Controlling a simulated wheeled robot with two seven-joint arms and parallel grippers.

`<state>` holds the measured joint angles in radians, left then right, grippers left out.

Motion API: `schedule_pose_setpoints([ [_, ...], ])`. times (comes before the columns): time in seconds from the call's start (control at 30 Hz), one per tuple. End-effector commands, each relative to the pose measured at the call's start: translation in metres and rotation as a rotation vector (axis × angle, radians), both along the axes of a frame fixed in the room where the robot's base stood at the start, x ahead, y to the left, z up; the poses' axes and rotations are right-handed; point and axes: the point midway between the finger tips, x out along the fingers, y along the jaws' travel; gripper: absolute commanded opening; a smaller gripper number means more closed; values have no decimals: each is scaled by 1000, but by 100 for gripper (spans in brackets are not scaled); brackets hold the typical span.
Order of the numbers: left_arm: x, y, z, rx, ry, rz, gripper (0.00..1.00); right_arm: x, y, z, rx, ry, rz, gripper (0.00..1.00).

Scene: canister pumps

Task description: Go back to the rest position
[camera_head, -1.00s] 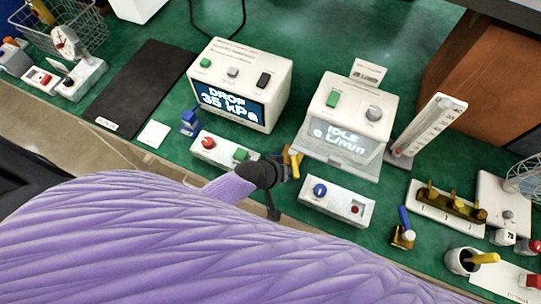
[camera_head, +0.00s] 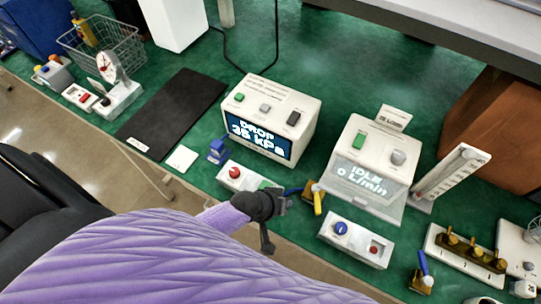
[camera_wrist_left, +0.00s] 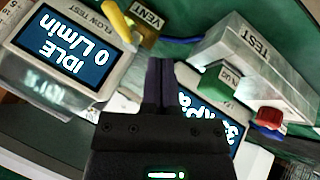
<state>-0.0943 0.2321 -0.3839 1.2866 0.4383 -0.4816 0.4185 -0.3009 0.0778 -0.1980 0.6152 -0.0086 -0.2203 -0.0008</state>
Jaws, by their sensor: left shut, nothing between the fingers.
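My left gripper (camera_head: 281,200) is shut and empty. In the head view it is in front of the bench instruments, beside the control box with a red knob and green button (camera_head: 234,173). In the left wrist view its closed fingers (camera_wrist_left: 159,82) point up the picture, with that box (camera_wrist_left: 262,70) to their right and the flow tester (camera_wrist_left: 75,45) to their left. A purple-sleeved arm of mine fills the lower part of the head view. My right gripper is not in view.
The pressure tester (camera_head: 268,118) reads "DROP 35 kPa"; the flow tester (camera_head: 368,165) reads "IDLE 0 L/min". A yellow-handled valve (camera_head: 316,197), a blue-handled valve (camera_head: 422,270) and a blue-and-red control box (camera_head: 355,240) stand near the front. A black mat (camera_head: 172,113) is bare.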

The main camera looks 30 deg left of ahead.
Motion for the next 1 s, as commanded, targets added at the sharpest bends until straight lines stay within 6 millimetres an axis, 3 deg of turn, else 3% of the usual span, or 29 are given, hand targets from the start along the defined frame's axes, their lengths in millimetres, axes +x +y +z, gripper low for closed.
schedule_pose_setpoints([
  [0.03,-6,3,15,0,-1,0,0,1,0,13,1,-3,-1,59],
  [0.2,-24,11,39,1,-1,0,0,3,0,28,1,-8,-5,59],
  [0.47,-32,14,44,3,1,-1,0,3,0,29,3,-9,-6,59],
  [0.57,-45,24,3,58,31,-11,0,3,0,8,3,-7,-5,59],
  [0.67,-84,45,-83,192,110,-64,0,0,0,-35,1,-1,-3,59],
  [0.7,-106,54,-119,250,151,-101,0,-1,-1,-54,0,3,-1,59],
  [0.8,-166,68,-193,368,260,-222,0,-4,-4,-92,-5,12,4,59],
  [0.9,-222,74,-239,437,352,-346,0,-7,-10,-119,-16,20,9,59],
  [1.0,-258,75,-259,465,407,-435,0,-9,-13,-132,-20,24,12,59],
])
